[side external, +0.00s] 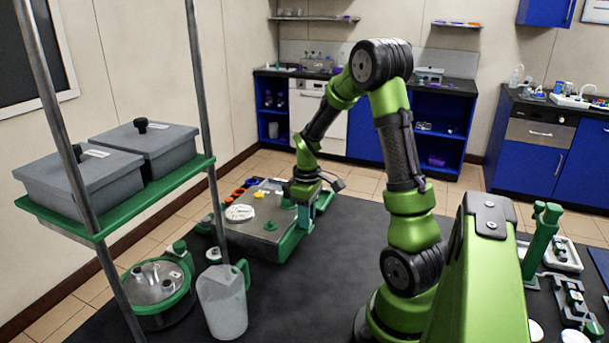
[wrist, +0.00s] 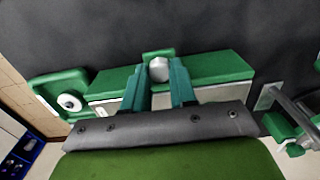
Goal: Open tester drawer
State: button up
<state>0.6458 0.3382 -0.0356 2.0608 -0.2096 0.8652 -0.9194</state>
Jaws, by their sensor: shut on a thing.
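The tester (side external: 262,232) is a low grey box with green edges on the dark table, left of my arm's base. In the side view my gripper (side external: 306,208) is at the tester's right end. I cannot tell how far the drawer is out.
A clear jug (side external: 222,302) and a round green-rimmed vessel (side external: 158,287) stand in front of the tester. A green shelf (side external: 120,222) with two grey lidded boxes rises at left. Green stands (side external: 543,235) are at right. The table between tester and arm base is clear.

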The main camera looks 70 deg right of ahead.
grip_shut()
jog(key=s, duration=1.1)
jog(key=o, duration=1)
grip_release()
jog(key=shift+c, duration=0.2)
jog(key=shift+r, duration=0.1)
notch_tip(320, 180, up, 17)
